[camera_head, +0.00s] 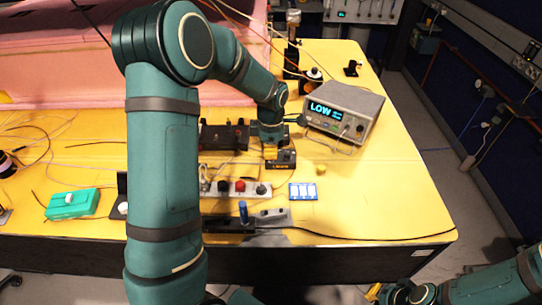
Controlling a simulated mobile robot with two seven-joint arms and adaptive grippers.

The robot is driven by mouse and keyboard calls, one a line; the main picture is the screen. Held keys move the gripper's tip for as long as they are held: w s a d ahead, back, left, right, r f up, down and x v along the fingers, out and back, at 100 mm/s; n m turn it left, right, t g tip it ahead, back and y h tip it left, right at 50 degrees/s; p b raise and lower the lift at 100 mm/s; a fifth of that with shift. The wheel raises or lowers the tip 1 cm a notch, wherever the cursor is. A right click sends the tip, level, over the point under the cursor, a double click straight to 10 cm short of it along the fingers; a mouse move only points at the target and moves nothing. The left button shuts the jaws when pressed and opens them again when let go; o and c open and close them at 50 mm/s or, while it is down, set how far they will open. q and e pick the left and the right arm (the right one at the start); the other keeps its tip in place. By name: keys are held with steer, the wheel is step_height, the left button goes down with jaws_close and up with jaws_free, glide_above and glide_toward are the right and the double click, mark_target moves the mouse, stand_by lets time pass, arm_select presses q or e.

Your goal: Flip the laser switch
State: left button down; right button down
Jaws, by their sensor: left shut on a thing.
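The gripper is shut on the switch; the contact itself is mostly hidden by the gripper. A grey instrument (345,108) to its right shows "LOW" on a lit display. My right gripper (374,291) is at the bottom edge, off the table's front, with a yellow tip showing; its opening cannot be made out.
A row of knobs (236,188) and a blue-and-white panel (303,192) lie in front of the switch. A black device with a blue post (243,212) sits near the front edge. A green box (72,204) is at left. The yellow table (390,205) is clear at right, except for a cable.

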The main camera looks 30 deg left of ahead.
arm_select(q)
steer(key=shift+r+p, duration=0.4)
steer(key=shift+r, duration=0.05)
steer(key=shift+r+p, duration=2.05)
steer(key=shift+r, duration=0.9)
